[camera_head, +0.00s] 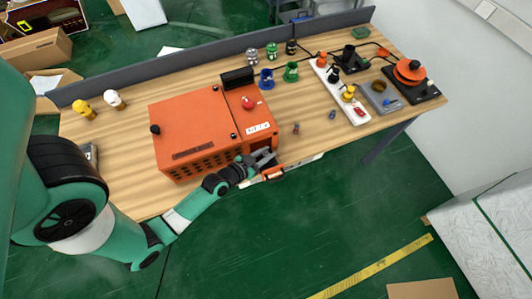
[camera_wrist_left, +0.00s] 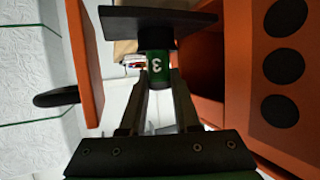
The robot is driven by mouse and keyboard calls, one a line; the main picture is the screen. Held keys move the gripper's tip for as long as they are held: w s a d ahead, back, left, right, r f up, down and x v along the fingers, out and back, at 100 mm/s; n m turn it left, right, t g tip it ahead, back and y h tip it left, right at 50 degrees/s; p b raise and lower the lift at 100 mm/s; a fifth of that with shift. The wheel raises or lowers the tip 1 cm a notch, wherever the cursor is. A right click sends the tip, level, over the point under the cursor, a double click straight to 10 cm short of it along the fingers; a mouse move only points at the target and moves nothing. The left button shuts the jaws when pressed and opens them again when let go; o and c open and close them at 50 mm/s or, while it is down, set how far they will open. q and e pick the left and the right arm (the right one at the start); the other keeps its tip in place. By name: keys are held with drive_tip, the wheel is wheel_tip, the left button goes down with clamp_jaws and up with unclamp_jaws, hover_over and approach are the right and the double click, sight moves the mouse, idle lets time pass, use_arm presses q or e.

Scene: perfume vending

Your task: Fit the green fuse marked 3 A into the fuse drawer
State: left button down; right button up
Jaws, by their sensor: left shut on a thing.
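The green fuse marked 3 (camera_wrist_left: 158,66) is between the fingertips of my left gripper (camera_wrist_left: 159,80), which is shut on it. Its far end meets a dark block (camera_wrist_left: 155,35) under a black plate; I cannot tell whether it is seated there. The open fuse drawer's orange front (camera_wrist_left: 88,60), with a black knob, is on the left of the wrist view, and the orange housing (camera_wrist_left: 215,85) is on the right. In the head view my left gripper (camera_head: 264,158) is at the front right of the orange machine (camera_head: 195,130), by the drawer (camera_head: 272,173). The fuse is not clear there. My right gripper is out of view.
Two small items (camera_head: 296,128) and (camera_head: 332,115) lie on the wooden table (camera_head: 300,155) to the right. A white strip (camera_head: 335,88) with coloured plugs, a grey device (camera_head: 380,97) and a black plate with a red disc (camera_head: 410,70) stand farther right. A grey wall (camera_head: 200,58) closes the back.

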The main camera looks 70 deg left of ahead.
use_arm(q)
drive_tip(key=shift+f, duration=0.25)
drive_tip(key=c, duration=0.6)
unclamp_jaws()
drive_tip(key=shift+c, duration=0.2)
drive_tip(key=shift+r, duration=0.1)
drive_tip(key=shift+r, duration=0.25)
drive_tip(key=b+v, duration=0.2)
drive_tip(key=v, duration=1)
